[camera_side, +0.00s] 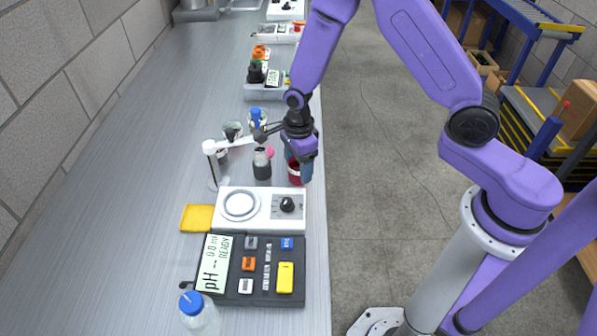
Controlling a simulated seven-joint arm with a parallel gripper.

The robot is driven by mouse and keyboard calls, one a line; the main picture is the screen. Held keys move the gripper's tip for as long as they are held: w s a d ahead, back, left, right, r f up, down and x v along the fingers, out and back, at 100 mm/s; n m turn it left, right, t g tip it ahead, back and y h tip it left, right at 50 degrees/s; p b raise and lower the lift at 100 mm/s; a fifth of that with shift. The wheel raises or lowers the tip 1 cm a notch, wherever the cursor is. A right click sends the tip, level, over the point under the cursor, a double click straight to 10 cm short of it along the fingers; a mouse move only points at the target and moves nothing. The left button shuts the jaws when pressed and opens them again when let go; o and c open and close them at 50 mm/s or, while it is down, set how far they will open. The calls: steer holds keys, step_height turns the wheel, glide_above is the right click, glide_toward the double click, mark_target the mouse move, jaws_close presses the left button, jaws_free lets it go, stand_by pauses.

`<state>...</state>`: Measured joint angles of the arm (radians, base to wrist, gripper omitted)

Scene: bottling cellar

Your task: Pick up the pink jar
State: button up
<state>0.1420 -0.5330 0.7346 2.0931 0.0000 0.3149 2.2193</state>
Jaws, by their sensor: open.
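A deep pink-red jar (294,177) stands on the bench near its right edge. My gripper (300,166) is directly over and around its upper part in this view, with one bluish finger in front of its right side. The fingers hide much of the jar, and I cannot tell whether they touch it. The jaws are open. A small pink round piece (270,152) shows just left of the gripper, behind a dark grey jar (262,168); what it belongs to is unclear.
A white stand with an arm (211,160) and small vessels crowd the left side. A white dial device (262,208), a pH meter (252,270), a yellow tray (196,218) and a clear bottle (199,315) stand nearer. Bench space at left is clear.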

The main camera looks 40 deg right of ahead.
steer(key=shift+f, duration=0.3)
steer(key=c, duration=0.9)
steer(key=shift+r, duration=0.1)
steer(key=shift+r, duration=0.45)
steer(key=shift+w+r, duration=0.1)
steer(key=shift+r, duration=0.85)
steer(key=shift+s+d+r, duration=0.55)
steer(key=shift+s+r, duration=1.1)
steer(key=shift+s, duration=0.6)
steer(key=shift+s+d+r, duration=0.5)
steer(key=shift+s+r, duration=1.2)
steer(key=shift+s, duration=0.6)
steer(key=shift+s+d+r, duration=0.55)
steer(key=shift+s+r, duration=1.1)
steer(key=shift+s, duration=0.6)
